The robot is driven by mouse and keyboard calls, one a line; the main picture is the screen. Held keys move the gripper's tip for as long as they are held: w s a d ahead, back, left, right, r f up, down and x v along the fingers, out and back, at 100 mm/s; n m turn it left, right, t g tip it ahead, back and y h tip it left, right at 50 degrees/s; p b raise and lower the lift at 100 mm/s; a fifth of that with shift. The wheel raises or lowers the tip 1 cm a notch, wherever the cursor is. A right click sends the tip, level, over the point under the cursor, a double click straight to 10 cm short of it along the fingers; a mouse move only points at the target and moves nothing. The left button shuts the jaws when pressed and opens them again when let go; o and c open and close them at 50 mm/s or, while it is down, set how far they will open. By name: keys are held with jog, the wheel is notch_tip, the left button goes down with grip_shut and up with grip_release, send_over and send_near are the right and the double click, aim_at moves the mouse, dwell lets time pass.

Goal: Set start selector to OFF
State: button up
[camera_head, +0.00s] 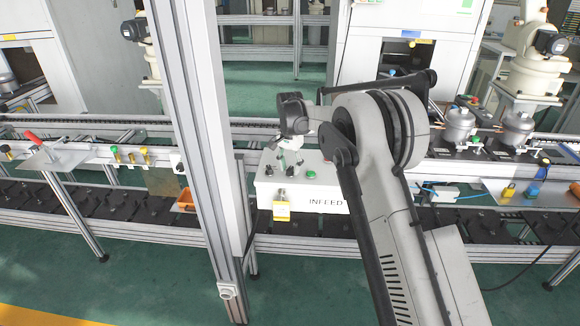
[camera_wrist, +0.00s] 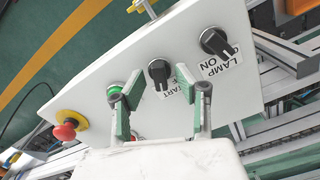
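The start selector (camera_wrist: 158,72) is a black knob on a white control box, with a partly hidden START label (camera_wrist: 182,88) beside it in the wrist view. Its handle points toward the bottom of that view. I cannot read an OFF mark. My gripper (camera_wrist: 157,80) is open, with one green-padded finger on each side of the selector and visible gaps to it. Whether the fingertips are level with the knob is unclear. In the head view my gripper (camera_head: 290,161) hangs over the top of the INFEED control box (camera_head: 262,193), where the arm hides part of the box.
In the wrist view a LAMP selector (camera_wrist: 217,41) labelled ON lies to the right. A green button (camera_wrist: 114,89) is close by the left finger, and a red mushroom button (camera_wrist: 66,131) is farther left. A yellow-tagged padlock (camera_head: 281,209) hangs on the box front. An aluminium post (camera_head: 193,100) stands left.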

grip_shut()
jog(key=shift+f+b, duration=0.1)
jog(key=shift+b, duration=0.2)
jog(key=n+b, duration=0.3)
jog(key=shift+n, duration=0.4)
jog(key=n+b, duration=0.2)
jog(key=n, duration=0.3)
dwell(0.4)
grip_release()
